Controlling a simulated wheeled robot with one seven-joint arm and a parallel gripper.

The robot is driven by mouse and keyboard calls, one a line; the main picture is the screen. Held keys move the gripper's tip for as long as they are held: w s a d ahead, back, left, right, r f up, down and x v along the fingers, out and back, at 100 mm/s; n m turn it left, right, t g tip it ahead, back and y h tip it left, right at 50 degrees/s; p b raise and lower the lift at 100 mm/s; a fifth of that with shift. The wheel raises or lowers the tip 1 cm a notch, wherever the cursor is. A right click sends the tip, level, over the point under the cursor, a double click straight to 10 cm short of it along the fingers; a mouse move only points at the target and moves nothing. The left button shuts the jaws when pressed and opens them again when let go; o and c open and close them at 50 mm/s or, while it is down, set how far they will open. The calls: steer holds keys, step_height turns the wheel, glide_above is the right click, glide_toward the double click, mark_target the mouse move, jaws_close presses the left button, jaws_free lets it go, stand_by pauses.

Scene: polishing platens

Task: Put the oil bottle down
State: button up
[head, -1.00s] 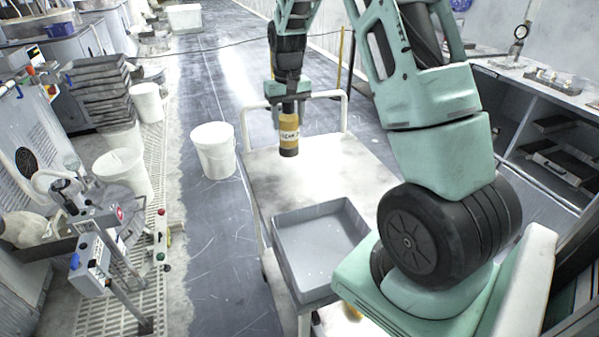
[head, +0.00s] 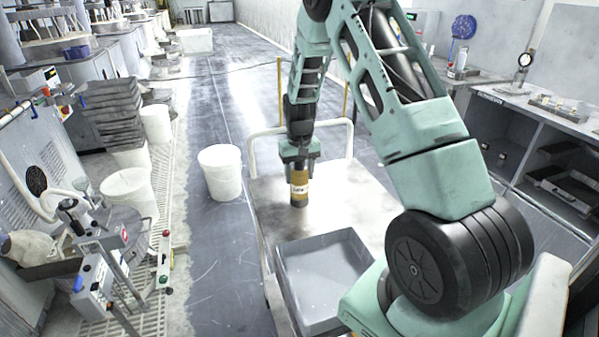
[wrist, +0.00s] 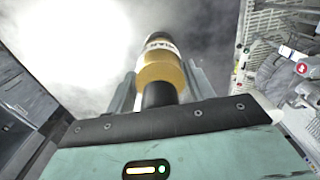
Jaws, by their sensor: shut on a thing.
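The oil bottle (head: 299,186) is amber with a pale label and a dark base. It is upright over the far part of the cart top (head: 345,190). Its base looks at or very near the cart surface; I cannot tell for sure that it touches. My gripper (head: 299,163) is above it, pointing down, shut on its upper part. In the wrist view the bottle (wrist: 160,68) lies between the two fingers (wrist: 158,92), its black neck nearest the camera.
A grey open tray (head: 290,285) sits on the near part of the cart. The cart's white handle rail (head: 300,125) rises behind the bottle. A white bucket (head: 221,172) stands on the floor left of the cart. The cart top around the bottle is clear.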

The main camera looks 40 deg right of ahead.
steer(key=shift+f, duration=0.15)
steer(key=o, duration=1.2)
